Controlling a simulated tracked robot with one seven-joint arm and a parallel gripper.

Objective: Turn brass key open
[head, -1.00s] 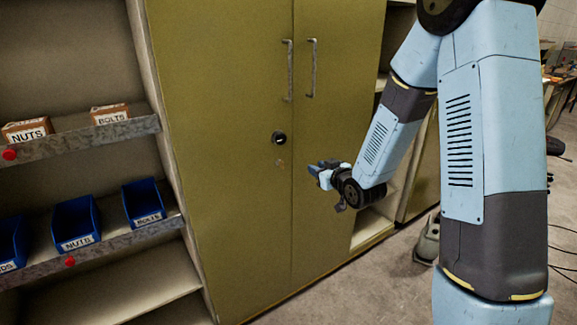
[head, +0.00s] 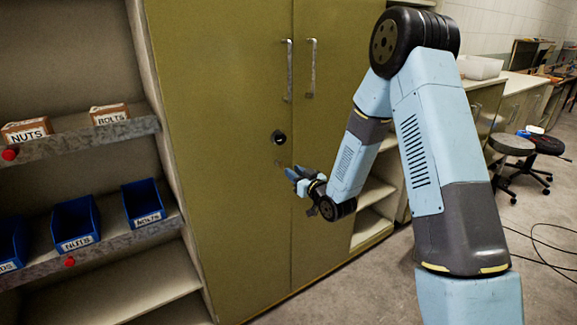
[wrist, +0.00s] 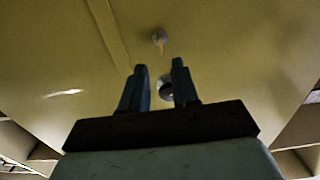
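The cabinet doors (head: 225,200) are olive-green and closed. A dark round lock (head: 279,137) with a pale centre is on the left door near the seam. In the wrist view, a small round fitting (wrist: 158,36) has a brass-coloured key (wrist: 160,48) hanging from it, beyond my fingertips. A larger round ring (wrist: 166,88) shows between my fingers, partly hidden. My gripper (head: 293,174) is close to the doors, below and right of the dark lock. In the wrist view my gripper (wrist: 160,68) has its two fingers apart with nothing held; whether it touches the door is unclear.
Two vertical metal handles (head: 289,70) are above the lock. At left, shelves hold blue bins (head: 75,222) and small labelled boxes (head: 109,114). Open shelving, a stool (head: 511,146) and cables are at right. The floor between is clear.

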